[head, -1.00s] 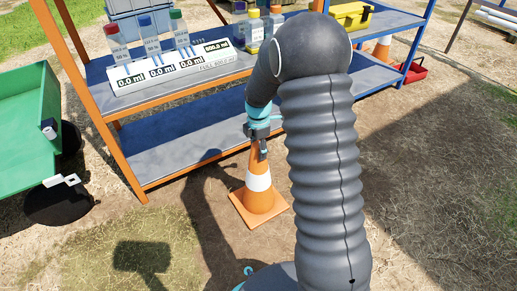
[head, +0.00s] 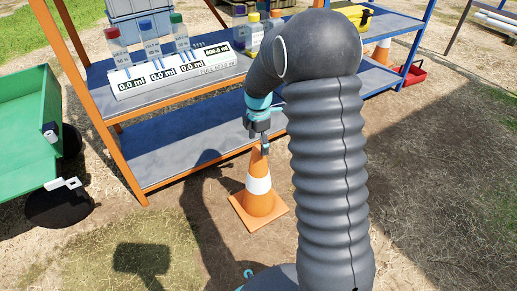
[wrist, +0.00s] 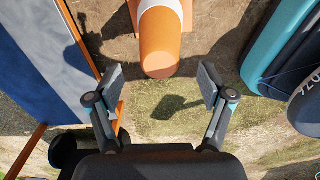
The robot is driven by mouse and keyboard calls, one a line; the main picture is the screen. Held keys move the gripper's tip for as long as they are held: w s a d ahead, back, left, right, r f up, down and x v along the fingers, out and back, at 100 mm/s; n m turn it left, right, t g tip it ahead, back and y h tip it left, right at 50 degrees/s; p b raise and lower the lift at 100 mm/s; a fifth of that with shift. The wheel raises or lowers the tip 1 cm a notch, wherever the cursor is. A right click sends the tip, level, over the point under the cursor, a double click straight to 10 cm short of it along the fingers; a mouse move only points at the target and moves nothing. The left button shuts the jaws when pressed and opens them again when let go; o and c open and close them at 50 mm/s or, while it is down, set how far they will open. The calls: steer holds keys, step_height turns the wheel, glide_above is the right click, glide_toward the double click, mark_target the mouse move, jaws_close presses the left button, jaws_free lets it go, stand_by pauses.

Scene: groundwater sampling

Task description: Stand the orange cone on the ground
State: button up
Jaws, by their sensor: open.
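The orange cone (head: 258,203) with a white band stands upright on its square base on the dirt, in front of the shelf. In the head view my gripper (head: 262,143) is at the cone's tip, fingers pointing down, partly overlapping it. In the wrist view the cone's rounded orange tip (wrist: 160,50) lies between and just beyond the open fingertips (wrist: 161,76). Neither pad touches it there, with a gap on both sides.
A blue and orange shelf (head: 190,145) stands behind the cone, with sample bottles and a measuring rack (head: 175,70) on top. A green cart (head: 25,130) is at the left. Another cone (head: 382,52) and a red tray (head: 412,75) are at the back right. Open dirt lies in front.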

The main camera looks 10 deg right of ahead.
steer(key=s+r+m+t, duration=0.1)
steer(key=s+r+m, duration=0.35)
steer(key=r, duration=0.95)
steer(key=s+r+m+t, duration=0.2)
steer(key=s+r+m, duration=0.2)
steer(key=s+m, duration=0.4)
steer(key=s+r+m+t, duration=0.2)
steer(key=s+m, duration=0.6)
steer(key=s, duration=1)
step_height(320, 180, up, 2)
steer(key=shift+r+t+p, duration=0.1)
steer(key=shift+t+p, duration=0.2)
steer(key=shift+p, duration=0.15)
step_height(320, 180, up, 6)
steer(key=p, duration=0.6)
